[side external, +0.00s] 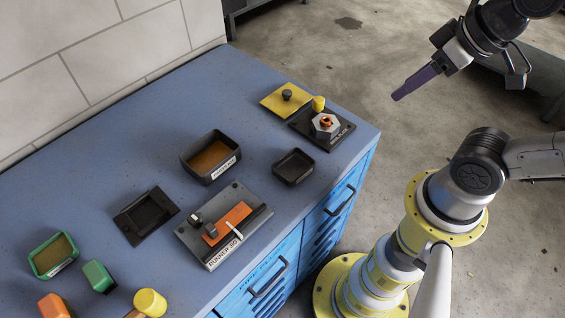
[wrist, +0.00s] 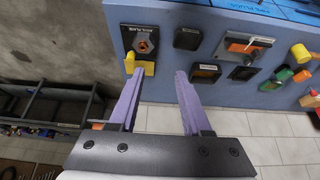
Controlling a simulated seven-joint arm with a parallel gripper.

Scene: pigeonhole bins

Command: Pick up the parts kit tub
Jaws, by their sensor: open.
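A dark open-topped tub (side external: 191,172) with a brown filling and a white front label stands upright on the blue bench; its label is hard to read, but it looks like the parts kit tub. It also shows in the wrist view (wrist: 206,80), right of the fingers. My gripper (side external: 396,98) is in the air beyond the bench's right end, well apart from the tub. In the wrist view its two purple fingers (wrist: 160,73) are spread with nothing between them.
The runner jig (side external: 248,222) and a small dark tray (side external: 293,167) sit near the tub. A black frame (side external: 134,233) lies left of it. A yellow plate (side external: 275,98) and a black hex-nut plate (side external: 339,136) lie at the right end. A green tub (side external: 42,272) stands left.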

